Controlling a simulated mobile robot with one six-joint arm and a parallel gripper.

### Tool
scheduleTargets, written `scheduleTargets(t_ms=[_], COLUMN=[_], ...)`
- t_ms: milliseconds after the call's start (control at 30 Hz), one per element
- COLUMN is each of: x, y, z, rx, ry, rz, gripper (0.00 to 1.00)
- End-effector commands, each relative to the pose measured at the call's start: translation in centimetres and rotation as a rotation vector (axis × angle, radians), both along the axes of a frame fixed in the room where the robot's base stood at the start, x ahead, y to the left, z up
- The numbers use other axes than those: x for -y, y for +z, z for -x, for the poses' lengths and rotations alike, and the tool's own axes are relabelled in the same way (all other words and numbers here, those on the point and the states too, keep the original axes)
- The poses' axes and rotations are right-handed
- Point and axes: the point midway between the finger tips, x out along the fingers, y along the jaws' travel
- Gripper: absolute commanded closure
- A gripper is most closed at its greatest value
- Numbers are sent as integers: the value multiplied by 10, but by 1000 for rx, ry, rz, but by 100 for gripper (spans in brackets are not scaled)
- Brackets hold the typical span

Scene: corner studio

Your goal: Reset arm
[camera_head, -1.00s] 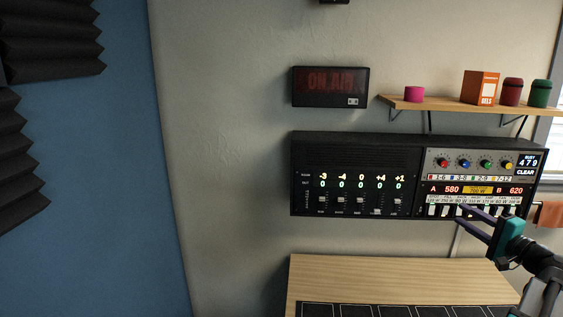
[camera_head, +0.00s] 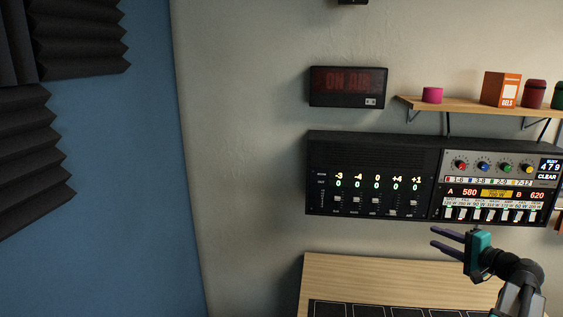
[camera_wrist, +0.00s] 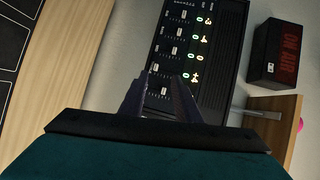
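My gripper (camera_head: 447,239) is at the lower right of the head view, below the wall panel and above the wooden desk. Its two dark fingers point left and stand apart with nothing between them. In the wrist view my gripper (camera_wrist: 160,90) shows both fingers from behind, with a gap between the tips. The fader section of the black panel (camera_wrist: 188,55) lies beyond them. My gripper appears apart from the panel and the desk.
The black panel (camera_head: 330,150) with faders, knobs and switches hangs on the wall. An on-air sign (camera_head: 348,98) is above it. A wooden shelf (camera_head: 465,105) holds a pink roll (camera_head: 432,95), an orange box (camera_head: 501,90) and canisters. The desk (camera_head: 400,272) is below.

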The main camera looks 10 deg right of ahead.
Motion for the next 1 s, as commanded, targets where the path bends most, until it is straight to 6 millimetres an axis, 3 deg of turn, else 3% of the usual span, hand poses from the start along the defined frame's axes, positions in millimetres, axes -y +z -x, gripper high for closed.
scheduleTargets(t_ms=[200,500,733,1000], x=[-68,-161,-230,-304], y=[-60,-137,-192,-249], z=[-39,-69,-76,-69], rx=[-139,-319,-450,-588], ry=[117,281,413,570], rz=[52,153,248,383], gripper=[70,70,70,70])
